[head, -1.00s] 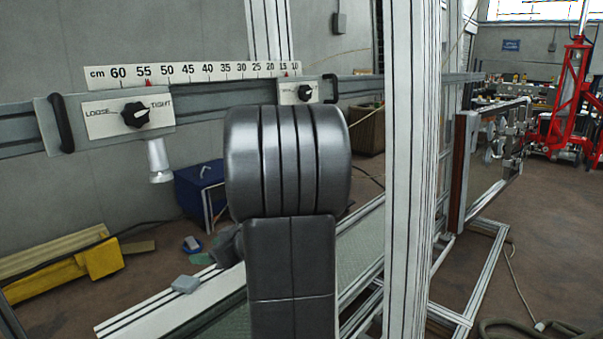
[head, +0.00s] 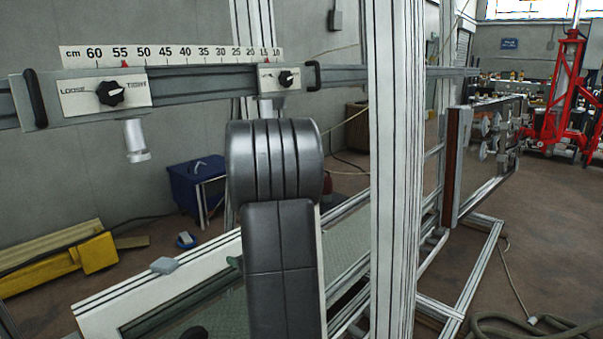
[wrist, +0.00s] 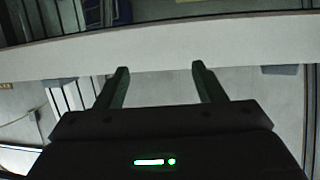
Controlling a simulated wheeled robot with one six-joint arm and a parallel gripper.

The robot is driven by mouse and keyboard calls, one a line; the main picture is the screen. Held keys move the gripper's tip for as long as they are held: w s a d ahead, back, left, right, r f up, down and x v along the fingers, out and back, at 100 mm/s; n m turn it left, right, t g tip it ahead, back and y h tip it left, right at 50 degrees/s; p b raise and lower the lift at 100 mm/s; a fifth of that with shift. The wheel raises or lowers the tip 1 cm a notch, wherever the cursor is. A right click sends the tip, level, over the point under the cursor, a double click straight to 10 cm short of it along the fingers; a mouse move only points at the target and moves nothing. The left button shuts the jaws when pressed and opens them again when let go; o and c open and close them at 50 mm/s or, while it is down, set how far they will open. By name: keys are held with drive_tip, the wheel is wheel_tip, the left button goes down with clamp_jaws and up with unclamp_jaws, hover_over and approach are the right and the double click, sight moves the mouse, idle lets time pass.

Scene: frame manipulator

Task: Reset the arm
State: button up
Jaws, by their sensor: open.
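My gripper (wrist: 160,72) is in the wrist view, its two dark fingers apart with nothing between them. A pale horizontal bar (wrist: 160,45) crosses the picture just beyond the fingertips; I cannot tell whether they touch it. In the head view my dark arm link stands upright in the middle, and the gripper itself is not visible there.
A rail (head: 190,86) with a cm scale (head: 170,54) and two LOOSE/TIGHT knob plates (head: 77,98) runs behind my arm. A white upright post (head: 395,170) stands close on the right. A blue box (head: 198,182) and yellow block (head: 98,253) lie on the floor.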

drive_tip(key=shift+m+t+h, duration=0.5)
drive_tip(key=shift+m+h, duration=0.1)
drive_tip(key=d+f, duration=0.2)
drive_tip(key=f, duration=0.1)
drive_tip(key=shift+w+d+f+b, duration=0.1)
drive_tip(key=shift+w+d+b, duration=0.2)
drive_tip(key=shift+w, duration=0.1)
drive_tip(key=shift+d, duration=0.1)
